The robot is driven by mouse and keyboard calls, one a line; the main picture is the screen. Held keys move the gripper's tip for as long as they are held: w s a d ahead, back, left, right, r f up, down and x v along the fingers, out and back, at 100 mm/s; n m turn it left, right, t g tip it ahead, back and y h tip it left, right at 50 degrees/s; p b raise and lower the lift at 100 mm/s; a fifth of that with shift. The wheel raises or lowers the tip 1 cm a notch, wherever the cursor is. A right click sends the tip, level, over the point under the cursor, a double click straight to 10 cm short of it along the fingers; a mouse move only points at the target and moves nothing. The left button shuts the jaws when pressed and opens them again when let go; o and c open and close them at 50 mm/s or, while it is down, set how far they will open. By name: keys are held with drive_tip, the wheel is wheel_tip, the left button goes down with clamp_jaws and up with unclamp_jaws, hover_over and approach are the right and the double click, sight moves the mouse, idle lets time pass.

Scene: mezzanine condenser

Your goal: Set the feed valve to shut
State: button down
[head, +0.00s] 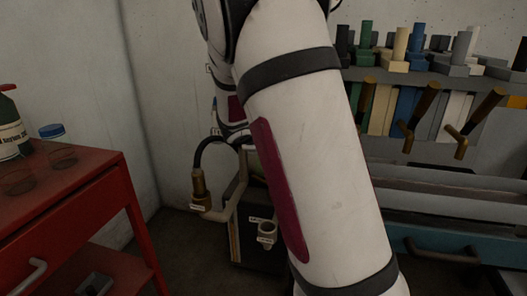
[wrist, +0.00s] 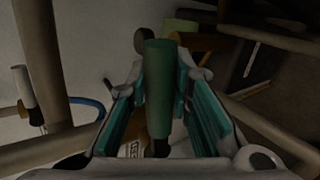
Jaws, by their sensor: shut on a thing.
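My gripper (wrist: 162,72) has teal-padded fingers on both sides of a green cylindrical handle (wrist: 159,88) in the wrist view, and is shut on it. The handle stands lengthwise between the fingers. Below it is a yellowish-brown body with a small white label (wrist: 133,149), whose text I cannot read with certainty. I cannot confirm from the label that this is the feed valve. In the head view my white arm covers the middle, and the gripper's tips and the green handle are hidden behind it.
A red cart (head: 75,215) with a bottle (head: 12,125) and blue-capped jar (head: 53,143) stands left. A labelled brass fitting (head: 200,188) and pipework are low beside my arm. At right, a tool rack (head: 440,76) stands above a blue drawer (head: 430,240). Pipes (wrist: 42,60) flank my gripper.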

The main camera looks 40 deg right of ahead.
drive_tip(key=shift+f+m+t+y+b, duration=0.35)
drive_tip(key=shift+f+b, duration=0.5)
drive_tip(key=shift+b, duration=1.35)
drive_tip(key=shift+f+m+b, duration=0.1)
drive_tip(key=shift+m+b, duration=0.15)
drive_tip(key=shift+b, duration=0.25)
drive_tip(key=c, duration=1.4)
unclamp_jaws()
drive_tip(key=shift+s, duration=0.1)
drive_tip(key=shift+s+a+r, duration=0.1)
drive_tip(key=shift+a+r, duration=0.1)
drive_tip(key=shift+r, duration=0.1)
drive_tip(key=v, duration=1.1)
drive_tip(key=shift+s, duration=0.2)
